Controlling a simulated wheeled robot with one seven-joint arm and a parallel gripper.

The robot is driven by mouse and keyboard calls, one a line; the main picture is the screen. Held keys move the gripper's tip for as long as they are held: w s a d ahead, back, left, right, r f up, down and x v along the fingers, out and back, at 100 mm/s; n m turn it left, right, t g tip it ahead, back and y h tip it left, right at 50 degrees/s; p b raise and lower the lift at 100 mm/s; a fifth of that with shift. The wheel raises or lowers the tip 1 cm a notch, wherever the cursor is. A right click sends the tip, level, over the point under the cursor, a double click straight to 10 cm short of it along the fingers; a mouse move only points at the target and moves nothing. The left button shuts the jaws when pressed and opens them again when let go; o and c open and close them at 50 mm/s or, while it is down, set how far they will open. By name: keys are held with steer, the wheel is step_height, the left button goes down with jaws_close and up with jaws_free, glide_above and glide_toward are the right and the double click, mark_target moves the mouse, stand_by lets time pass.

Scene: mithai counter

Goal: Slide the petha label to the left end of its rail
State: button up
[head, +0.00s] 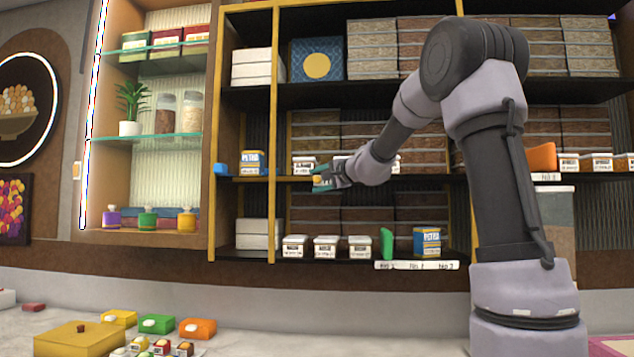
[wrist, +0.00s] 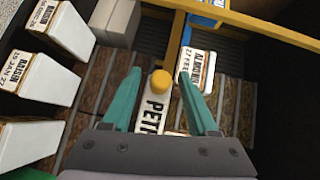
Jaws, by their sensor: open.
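The petha label (wrist: 152,115) is a white strip with dark letters, partly cut off by my gripper's body in the wrist view. A round yellow knob (wrist: 160,83) sits at its end, between my fingers. My gripper (wrist: 159,76) has two teal fingers, open, one on each side of the knob with gaps showing. In the head view my gripper (head: 319,181) is at the front edge of the middle shelf (head: 292,179), just right of a yellow upright. The label's lettering is not readable there. I cannot tell exactly how far the rail runs.
White-lidded tubs (head: 303,163) stand behind my gripper. Below are several tubs (head: 326,246), a green object (head: 387,243) and another petha tin (head: 427,242).

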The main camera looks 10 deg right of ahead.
steer(key=shift+w+a, duration=0.15)
steer(key=shift+w, duration=0.1)
steer(key=c, duration=0.9)
jaws_close()
steer(key=shift+f, duration=0.3)
